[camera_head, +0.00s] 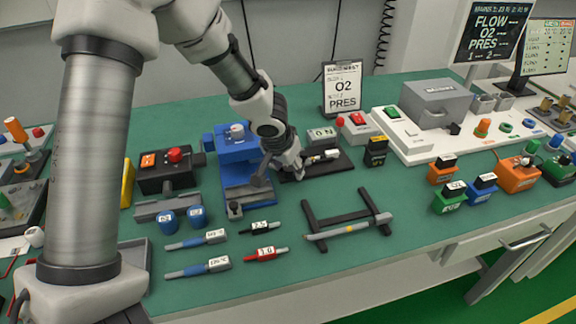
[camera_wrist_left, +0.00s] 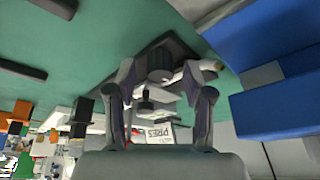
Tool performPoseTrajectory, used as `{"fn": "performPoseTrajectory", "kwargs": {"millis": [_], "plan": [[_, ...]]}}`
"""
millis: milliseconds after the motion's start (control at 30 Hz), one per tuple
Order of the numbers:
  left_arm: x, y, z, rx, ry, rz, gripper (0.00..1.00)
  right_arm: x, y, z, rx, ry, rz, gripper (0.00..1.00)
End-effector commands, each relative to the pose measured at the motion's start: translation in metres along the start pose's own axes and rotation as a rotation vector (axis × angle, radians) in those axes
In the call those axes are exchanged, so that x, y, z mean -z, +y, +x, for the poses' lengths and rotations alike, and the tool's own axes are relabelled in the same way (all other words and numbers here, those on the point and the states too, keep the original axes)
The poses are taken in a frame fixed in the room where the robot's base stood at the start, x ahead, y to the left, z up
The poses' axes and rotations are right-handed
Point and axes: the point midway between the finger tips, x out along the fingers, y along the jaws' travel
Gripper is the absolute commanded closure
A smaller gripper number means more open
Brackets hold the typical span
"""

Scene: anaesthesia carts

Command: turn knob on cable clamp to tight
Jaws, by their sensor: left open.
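The device that I take for the cable clamp is a dark base plate (camera_head: 335,166) with grey parts on it, at the middle of the green bench. My left gripper (camera_head: 296,166) reaches down over the left part of this plate and hides some of it. In the left wrist view my left gripper (camera_wrist_left: 161,80) is open, its two fingers apart. Past the fingers are the dark plate (camera_wrist_left: 178,47), a grey block and a small dark knob-like part (camera_wrist_left: 147,104). I cannot tell whether a finger touches the knob. My right gripper is not in view.
A blue vise-like device (camera_head: 238,150) stands close to the left of my left gripper. A labelled grey block (camera_head: 322,136) and an O2 PRES sign (camera_head: 342,90) stand behind. A black frame with a grey bar (camera_head: 347,230) lies in front. The bench is clear right of this frame.

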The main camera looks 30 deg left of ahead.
Motion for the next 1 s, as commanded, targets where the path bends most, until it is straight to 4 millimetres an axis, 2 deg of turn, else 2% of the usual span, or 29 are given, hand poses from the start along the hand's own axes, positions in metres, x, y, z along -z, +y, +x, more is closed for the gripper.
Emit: {"fn": "performPoseTrajectory", "kwargs": {"millis": [167,500,600,733,1000], "plan": [[0.001,0.000,-0.014,0.001,0.003,-0.001,0.48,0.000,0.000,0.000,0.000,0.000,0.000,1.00],[0.001,0.000,-0.096,-0.001,0.004,-0.001,0.48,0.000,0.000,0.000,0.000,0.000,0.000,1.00],[0.001,0.000,-0.111,0.000,0.001,-0.001,0.48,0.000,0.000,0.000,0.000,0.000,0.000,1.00],[0.000,0.000,-0.119,-0.001,-0.001,0.000,0.48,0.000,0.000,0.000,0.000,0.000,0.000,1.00],[0.000,0.001,-0.116,0.008,-0.004,-0.014,0.48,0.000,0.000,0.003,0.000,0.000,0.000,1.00]]}}
